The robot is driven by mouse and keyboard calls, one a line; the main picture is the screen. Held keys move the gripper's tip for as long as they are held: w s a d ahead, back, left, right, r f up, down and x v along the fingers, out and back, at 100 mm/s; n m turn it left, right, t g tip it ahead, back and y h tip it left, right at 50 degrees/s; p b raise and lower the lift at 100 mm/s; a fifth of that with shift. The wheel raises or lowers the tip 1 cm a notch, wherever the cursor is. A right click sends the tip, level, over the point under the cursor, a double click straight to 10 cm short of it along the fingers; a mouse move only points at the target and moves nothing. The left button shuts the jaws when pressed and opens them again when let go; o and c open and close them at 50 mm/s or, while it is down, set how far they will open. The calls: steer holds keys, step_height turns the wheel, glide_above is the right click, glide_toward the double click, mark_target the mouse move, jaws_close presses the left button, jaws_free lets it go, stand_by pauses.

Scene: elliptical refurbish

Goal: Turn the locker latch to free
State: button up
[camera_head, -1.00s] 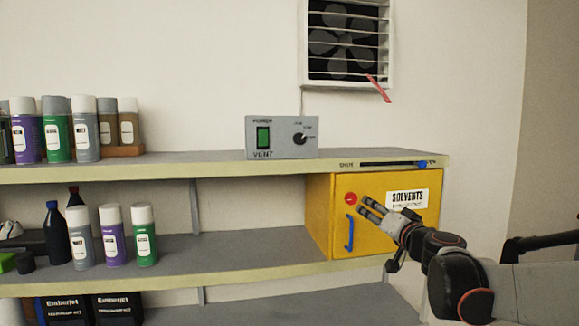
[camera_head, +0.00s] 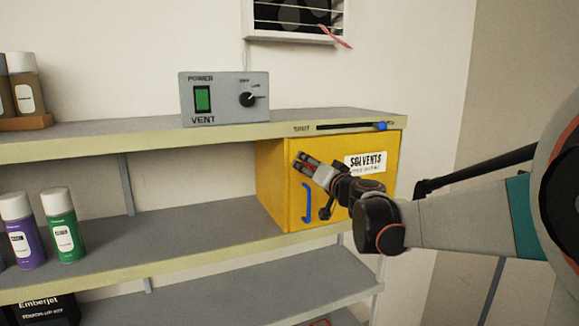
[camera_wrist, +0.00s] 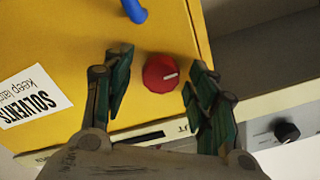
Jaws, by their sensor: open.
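The yellow solvents locker (camera_head: 271,190) stands under the upper shelf at the right. Its red round latch knob (camera_wrist: 161,73), with a white pointer line, shows between my fingers in the wrist view. In the head view my gripper (camera_head: 303,163) hides most of the knob. My gripper (camera_wrist: 152,88) is open, with one finger on each side of the knob; I cannot tell whether either finger touches it. The blue door handle (camera_head: 307,203) is below the knob in the head view, and its end shows at the top of the wrist view (camera_wrist: 134,10).
A grey vent control box (camera_head: 225,98) with a green switch and black dial stands on the upper shelf. A slider with a blue knob (camera_head: 380,126) sits on the shelf edge above the locker. Spray cans (camera_head: 62,225) stand on the middle shelf at left.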

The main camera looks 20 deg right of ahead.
steer(key=shift+s, duration=0.1)
steer(key=shift+c, duration=1.1)
steer(key=c, duration=0.9)
steer(key=shift+o, duration=0.2)
